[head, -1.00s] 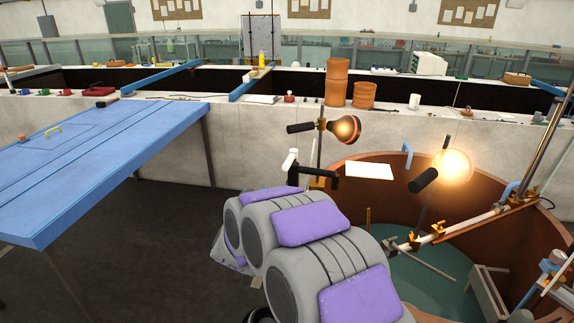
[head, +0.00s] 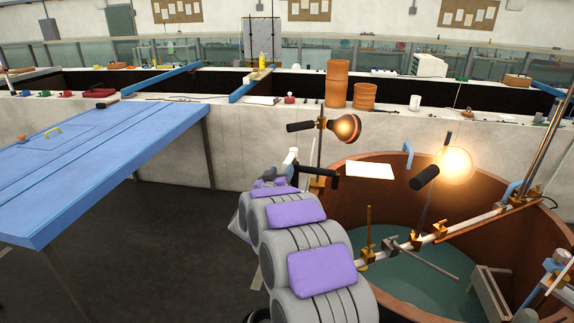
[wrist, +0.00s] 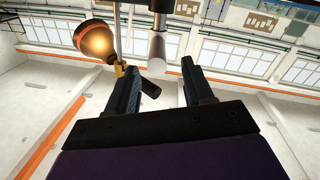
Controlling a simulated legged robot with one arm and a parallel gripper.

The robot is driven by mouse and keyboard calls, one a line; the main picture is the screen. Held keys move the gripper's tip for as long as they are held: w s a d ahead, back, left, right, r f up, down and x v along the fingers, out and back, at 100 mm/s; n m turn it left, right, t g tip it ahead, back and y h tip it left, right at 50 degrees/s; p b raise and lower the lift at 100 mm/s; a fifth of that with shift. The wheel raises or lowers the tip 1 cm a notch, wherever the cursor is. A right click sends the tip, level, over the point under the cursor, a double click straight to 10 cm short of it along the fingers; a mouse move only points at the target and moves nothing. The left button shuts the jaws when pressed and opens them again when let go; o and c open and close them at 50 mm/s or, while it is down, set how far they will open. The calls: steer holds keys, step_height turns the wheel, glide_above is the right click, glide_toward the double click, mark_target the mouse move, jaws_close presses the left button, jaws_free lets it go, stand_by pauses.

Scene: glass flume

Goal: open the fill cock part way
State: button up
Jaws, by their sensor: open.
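A white cylinder (head: 292,156) and a black bar (head: 322,171) beside it stand at the near left of the round tank; together they look like the fill cock. In the wrist view a pale cylinder (wrist: 157,46) under a dark piece lies just beyond the gap between my fingers. My gripper (wrist: 160,66) is open, with one dark finger on each side and nothing between them. No contact with the cylinder can be made out. In the head view my own arm hides my fingers and the lower part of the cock.
A lit lamp (head: 346,128) on a stand is close by and shows left of my fingers in the wrist view (wrist: 95,39). A second lit lamp (head: 455,166) stands over the brown tank (head: 540,215). A blue table (head: 95,165) lies left; dark floor between is clear.

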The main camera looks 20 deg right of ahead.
mark_target(288, 162)
steer(key=x, duration=0.5)
steer(key=shift+d+b, duration=0.3)
steer(key=shift+x, duration=1)
steer(key=shift+c, duration=0.3)
jaws_close()
